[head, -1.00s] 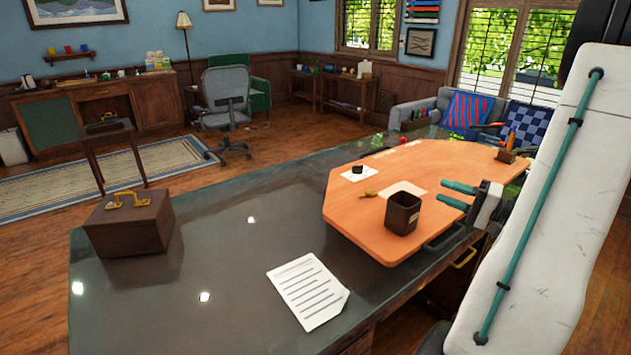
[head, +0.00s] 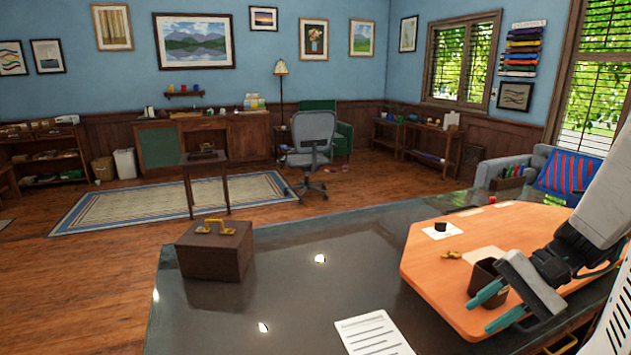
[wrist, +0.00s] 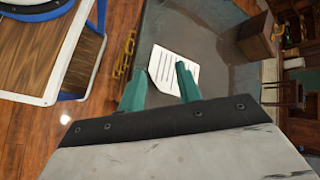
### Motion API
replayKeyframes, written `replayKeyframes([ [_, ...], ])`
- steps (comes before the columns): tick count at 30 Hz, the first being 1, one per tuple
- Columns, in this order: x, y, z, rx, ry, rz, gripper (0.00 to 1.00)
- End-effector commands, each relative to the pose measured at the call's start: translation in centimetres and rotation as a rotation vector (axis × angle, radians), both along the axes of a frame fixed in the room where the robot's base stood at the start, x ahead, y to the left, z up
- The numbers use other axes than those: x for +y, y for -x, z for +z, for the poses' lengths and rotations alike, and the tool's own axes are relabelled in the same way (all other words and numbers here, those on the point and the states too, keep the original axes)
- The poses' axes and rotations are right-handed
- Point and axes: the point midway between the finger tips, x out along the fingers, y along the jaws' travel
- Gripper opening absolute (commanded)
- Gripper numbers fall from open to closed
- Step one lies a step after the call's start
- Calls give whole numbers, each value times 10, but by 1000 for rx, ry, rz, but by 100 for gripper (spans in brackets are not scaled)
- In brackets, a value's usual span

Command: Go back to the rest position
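My gripper (head: 488,306) is at the right of the head view, in front of the orange board on the dark glossy table (head: 300,295). Its two teal fingers stand apart with nothing between them. In the wrist view my gripper (wrist: 158,85) is also open, with a white printed sheet (wrist: 175,69) beyond the fingertips. The sheet lies flat on the table, at the bottom of the head view (head: 375,335).
A brown box with a yellow handle (head: 215,250) stands at the table's left end. The orange board (head: 435,270) bears a dark cup (head: 484,277), partly hidden by my gripper, and small items. Open wooden floor (head: 110,285) lies left of the table.

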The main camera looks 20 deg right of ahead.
Motion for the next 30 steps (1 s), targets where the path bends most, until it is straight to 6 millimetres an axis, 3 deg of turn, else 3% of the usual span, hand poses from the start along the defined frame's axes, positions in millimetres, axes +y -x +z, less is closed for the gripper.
replayKeyframes([
  [1,19,5,8,39,83,78,34],
  [3,38,14,14,88,195,164,34],
  [7,66,29,28,116,415,310,34],
  [15,111,53,62,-57,809,604,34],
  [22,148,63,85,-261,906,766,34],
  [30,158,64,88,-303,906,810,34],
])
